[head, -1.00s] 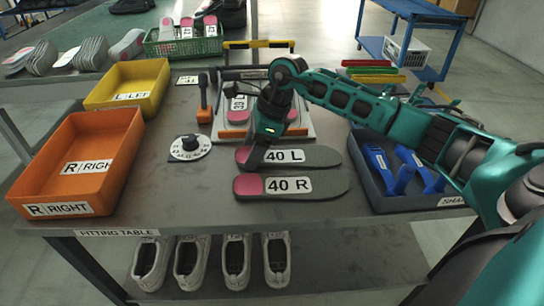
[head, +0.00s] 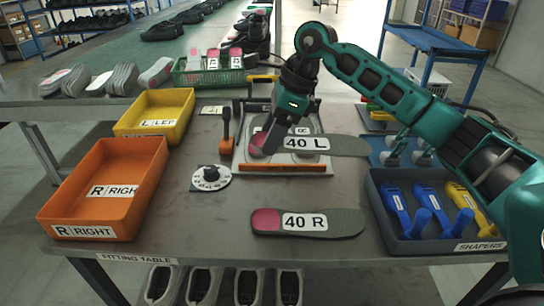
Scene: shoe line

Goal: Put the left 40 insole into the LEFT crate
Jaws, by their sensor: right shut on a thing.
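The grey insole labelled 40 L (head: 348,147) has a pink heel and is held up off the table, in front of the press-like fixture. My right gripper (head: 268,148) is shut on it at its pink heel end, on the left. The 40 R insole (head: 345,223) lies flat on the table nearer to me. The yellow LEFT crate (head: 124,129) stands at the back left of the table, and its visible inside looks empty. My left gripper is not in view.
The orange RIGHT crate (head: 75,215) stands in front of the yellow one. A size dial (head: 211,178) and an orange-based lever (head: 226,148) stand between the crates and the fixture (head: 285,168). A shapers tray (head: 388,222) is on the right. Table left of 40 R is clear.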

